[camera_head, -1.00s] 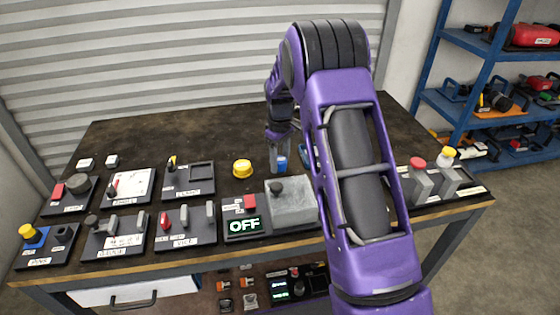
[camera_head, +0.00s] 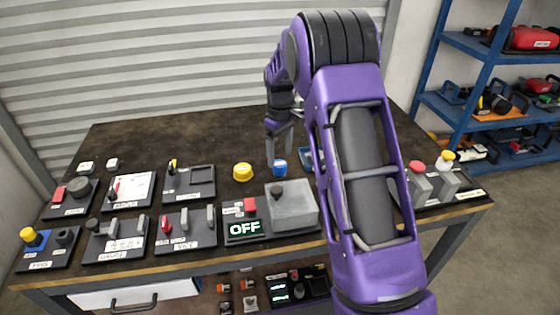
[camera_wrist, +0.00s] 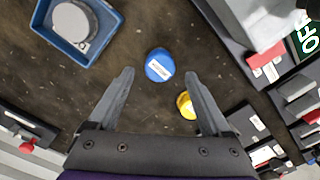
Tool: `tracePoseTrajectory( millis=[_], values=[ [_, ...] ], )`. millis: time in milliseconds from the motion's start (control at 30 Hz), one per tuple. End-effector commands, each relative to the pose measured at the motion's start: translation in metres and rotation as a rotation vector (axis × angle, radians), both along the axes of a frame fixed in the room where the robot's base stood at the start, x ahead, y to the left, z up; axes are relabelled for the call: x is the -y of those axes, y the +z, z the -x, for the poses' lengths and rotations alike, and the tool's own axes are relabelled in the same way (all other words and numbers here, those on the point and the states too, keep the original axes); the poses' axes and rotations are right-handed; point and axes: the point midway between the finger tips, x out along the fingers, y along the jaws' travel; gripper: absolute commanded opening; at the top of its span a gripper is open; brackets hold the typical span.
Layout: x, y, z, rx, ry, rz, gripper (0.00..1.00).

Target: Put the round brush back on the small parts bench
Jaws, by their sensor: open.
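A short blue round piece with a white label, which I take to be the round brush, stands on the dark bench top (camera_head: 215,135). I see this blue piece (camera_head: 280,168) in the head view and its labelled top (camera_wrist: 160,65) in the wrist view; its bristles cannot be made out. My gripper (camera_head: 279,153) is open above it, fingers pointing down. In the wrist view my gripper (camera_wrist: 159,74) has its two fingers apart on either side of the blue piece, with visible gaps and nothing held.
A yellow round piece (camera_head: 242,171) stands close by. A blue tray (camera_wrist: 103,20) holding a grey round part lies on the other side. A grey block (camera_head: 292,205) and several labelled panels line the front edge. The back left of the bench is clear.

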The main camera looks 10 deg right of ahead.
Motion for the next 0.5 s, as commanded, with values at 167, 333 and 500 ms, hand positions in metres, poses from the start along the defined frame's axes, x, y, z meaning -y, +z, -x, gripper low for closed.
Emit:
tracePoseTrajectory(
  millis=[167,333,500],
  values=[
    [0.000,0.042,-0.001,0.002,-0.001,0.000,0.83],
    [0.000,0.066,0.000,0.001,0.000,0.000,0.83],
    [0.000,0.075,0.000,0.000,0.000,0.000,0.83]
  ],
)
